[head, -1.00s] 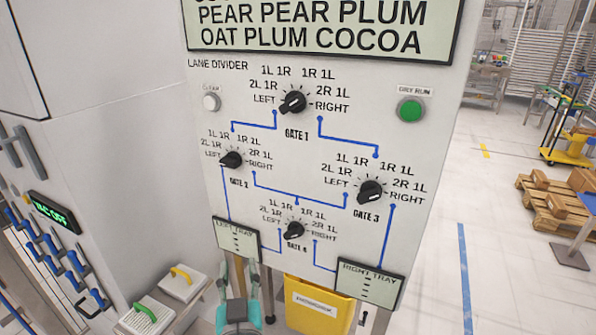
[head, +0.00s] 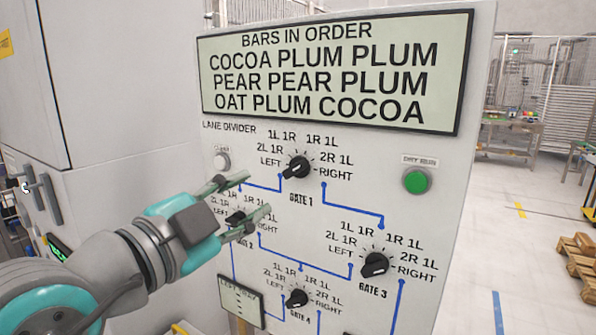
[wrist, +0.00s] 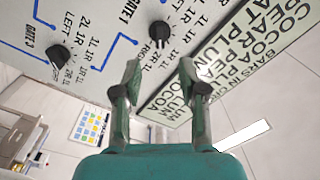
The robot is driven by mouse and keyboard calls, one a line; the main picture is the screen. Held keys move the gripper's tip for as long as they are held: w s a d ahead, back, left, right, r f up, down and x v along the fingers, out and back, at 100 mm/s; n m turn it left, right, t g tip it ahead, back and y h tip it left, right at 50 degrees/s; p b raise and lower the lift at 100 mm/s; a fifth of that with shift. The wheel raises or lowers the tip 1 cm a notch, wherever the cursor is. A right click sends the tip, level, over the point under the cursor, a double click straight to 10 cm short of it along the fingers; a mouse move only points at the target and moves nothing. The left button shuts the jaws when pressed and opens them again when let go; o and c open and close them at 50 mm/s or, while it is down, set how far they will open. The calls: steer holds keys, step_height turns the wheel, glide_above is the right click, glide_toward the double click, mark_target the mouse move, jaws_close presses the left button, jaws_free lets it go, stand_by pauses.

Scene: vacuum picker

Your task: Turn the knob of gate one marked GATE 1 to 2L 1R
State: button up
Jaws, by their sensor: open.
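The GATE 1 knob (head: 297,167) is black, on the upper middle of the pale panel below the display. Its pointer appears to aim down-left, toward LEFT; its labels, 2L 1R included, ring it. My gripper (head: 255,193) is open and empty, down-left of the knob in the head view, with its fingers in front of the GATE 2 area. In the wrist view the GATE 1 knob (wrist: 160,33) sits above the gap between my two fingertips (wrist: 160,68), apart from them.
The GATE 2 knob (head: 236,216) is partly hidden by my fingers. The GATE 3 knob (head: 375,264) and GATE 4 knob (head: 297,298) are lower. A green DRY RUN button (head: 416,181) is at right, a white button (head: 221,161) at left. The display (head: 330,118) is above.

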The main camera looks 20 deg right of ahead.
mark_target(293, 170)
steer(key=shift+m, duration=0.3)
steer(key=x, duration=1)
steer(key=shift+d+r, duration=0.25)
steer(key=shift+d, duration=0.2)
jaws_close()
